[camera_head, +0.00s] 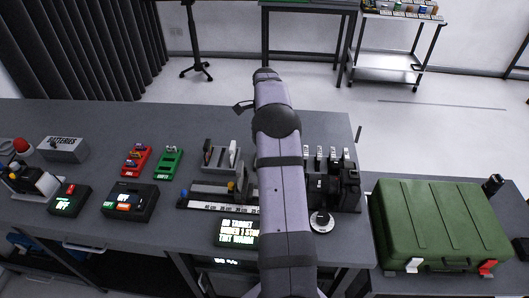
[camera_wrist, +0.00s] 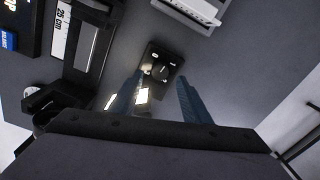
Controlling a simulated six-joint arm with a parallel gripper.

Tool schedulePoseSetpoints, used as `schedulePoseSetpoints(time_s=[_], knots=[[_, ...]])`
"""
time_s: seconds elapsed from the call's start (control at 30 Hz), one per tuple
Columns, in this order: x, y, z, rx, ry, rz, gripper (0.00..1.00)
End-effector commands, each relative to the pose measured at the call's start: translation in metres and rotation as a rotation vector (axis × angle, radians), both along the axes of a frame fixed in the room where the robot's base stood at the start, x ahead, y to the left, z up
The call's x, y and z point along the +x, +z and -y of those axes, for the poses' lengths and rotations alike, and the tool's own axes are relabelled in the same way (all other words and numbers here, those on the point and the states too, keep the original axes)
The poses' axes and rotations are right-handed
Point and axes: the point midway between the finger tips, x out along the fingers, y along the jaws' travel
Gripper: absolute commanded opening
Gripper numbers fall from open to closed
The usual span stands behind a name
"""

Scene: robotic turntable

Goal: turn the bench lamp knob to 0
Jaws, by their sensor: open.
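A small black box with a round dark knob (camera_wrist: 160,71) on top lies on the grey bench in the wrist view. A pale pointer line and small light marks show on it, too small to read. My gripper (camera_wrist: 161,77) is open and empty, with one blue-grey finger on each side of the knob in the picture. I cannot tell how far above the knob the fingertips are, or whether they touch the box. In the head view my arm runs over the middle of the bench, and I cannot make out the knob box or the fingers there.
A ruler (camera_wrist: 61,35) and dark fixtures lie left in the wrist view, a pale tray (camera_wrist: 190,10) at the top. In the head view, a lit screen (camera_head: 236,233) stands left of my arm, black devices and a white disc (camera_head: 321,221) right, and a green case (camera_head: 438,220) farther right.

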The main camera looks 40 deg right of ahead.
Motion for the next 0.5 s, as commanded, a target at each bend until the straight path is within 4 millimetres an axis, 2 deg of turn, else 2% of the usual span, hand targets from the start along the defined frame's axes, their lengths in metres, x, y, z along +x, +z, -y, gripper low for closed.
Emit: schedulePoseSetpoints(time_s=[0.2, 0.5], knots=[[0.0, 0.026, 0.0, -0.001, 0.0, 0.002, 0.43], [-0.001, 0.037, -0.001, 0.0, 0.0, 0.0, 0.43]])
